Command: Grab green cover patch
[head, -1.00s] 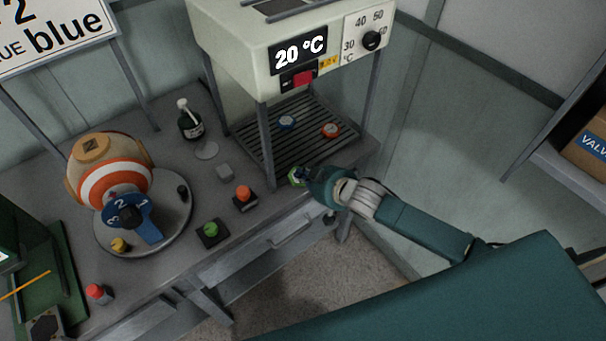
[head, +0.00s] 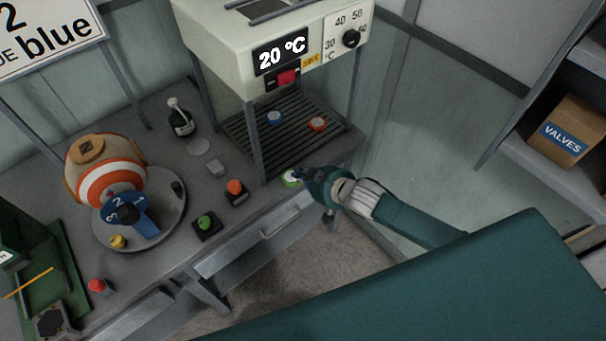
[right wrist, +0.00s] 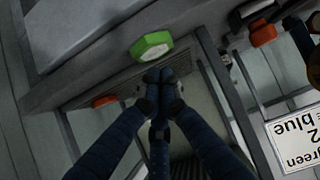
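The green cover patch (head: 291,178), with a pale face, lies at the front edge of the bench, just in front of the press. It also shows in the right wrist view (right wrist: 151,46), just past my fingertips. My right gripper (head: 303,176) is just right of the patch in the head view. In the right wrist view its fingertips (right wrist: 158,76) are together with nothing seen between them, and a small gap separates them from the patch. Whether any finger touches it is hard to tell. My left gripper is not in view.
The press (head: 270,45) reads 20 °C; a blue patch (head: 274,118) and an orange patch (head: 317,124) lie on its slatted base. A red button (head: 235,187) and a green button (head: 205,222) sit left of the green patch. A striped ball (head: 110,178) stands further left.

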